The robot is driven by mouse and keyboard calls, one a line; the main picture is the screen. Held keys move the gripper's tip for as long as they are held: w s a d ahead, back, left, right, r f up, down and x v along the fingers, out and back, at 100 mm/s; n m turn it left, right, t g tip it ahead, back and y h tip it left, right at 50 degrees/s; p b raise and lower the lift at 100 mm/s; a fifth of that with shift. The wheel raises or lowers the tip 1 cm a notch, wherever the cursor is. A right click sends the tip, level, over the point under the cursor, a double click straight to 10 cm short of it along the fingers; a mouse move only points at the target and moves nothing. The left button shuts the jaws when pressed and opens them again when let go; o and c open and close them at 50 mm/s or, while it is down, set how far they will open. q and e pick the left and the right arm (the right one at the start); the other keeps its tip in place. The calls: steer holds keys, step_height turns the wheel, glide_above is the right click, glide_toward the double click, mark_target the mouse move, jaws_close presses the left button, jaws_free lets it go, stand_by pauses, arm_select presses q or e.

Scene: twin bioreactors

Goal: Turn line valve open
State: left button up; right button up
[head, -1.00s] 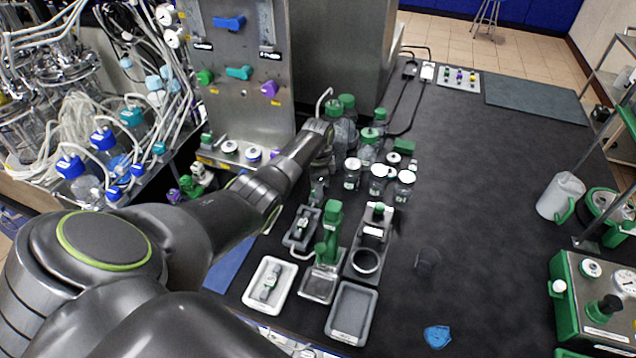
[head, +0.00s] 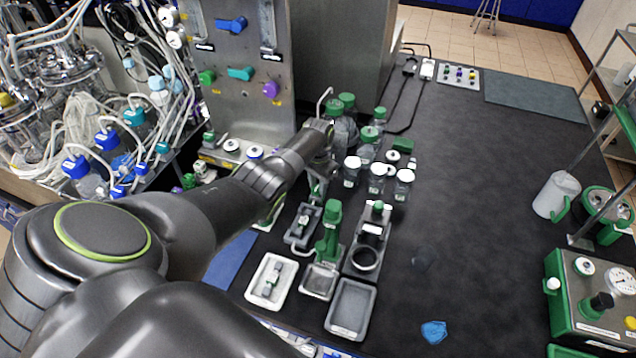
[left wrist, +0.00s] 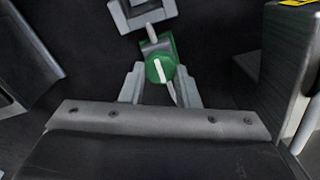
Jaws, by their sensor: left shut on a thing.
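The line valve's green handle (left wrist: 158,60) with a white pointer mark shows in the left wrist view. A grey metal fitting (left wrist: 143,12) lies just beyond it. My left gripper (left wrist: 160,78) is shut on the green handle, with one finger on each side of it. The pointer mark stands slightly tilted in this view. In the head view my left gripper (head: 319,184) points down among the bench items, and the valve is mostly hidden there. My right gripper is not in view.
Bottles with white caps (head: 377,178) stand close to the right of my left gripper. A steel panel with coloured valves (head: 240,73) rises behind it. Trays (head: 351,309) and a green-handled device (head: 330,228) lie nearer. The black bench (head: 480,190) is mostly clear to the right.

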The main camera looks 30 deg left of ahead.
mark_target(318, 187)
arm_select(q)
steer(key=shift+w+r, duration=0.1)
stand_by(0.4)
steer(key=o, duration=1)
steer(key=shift+c, duration=0.2)
steer(key=shift+r, duration=0.35)
step_height(318, 187, up, 5)
steer(key=shift+f+p, duration=0.2)
steer(key=shift+p, duration=0.25)
step_height(318, 187, up, 12)
steer(key=b, duration=0.2)
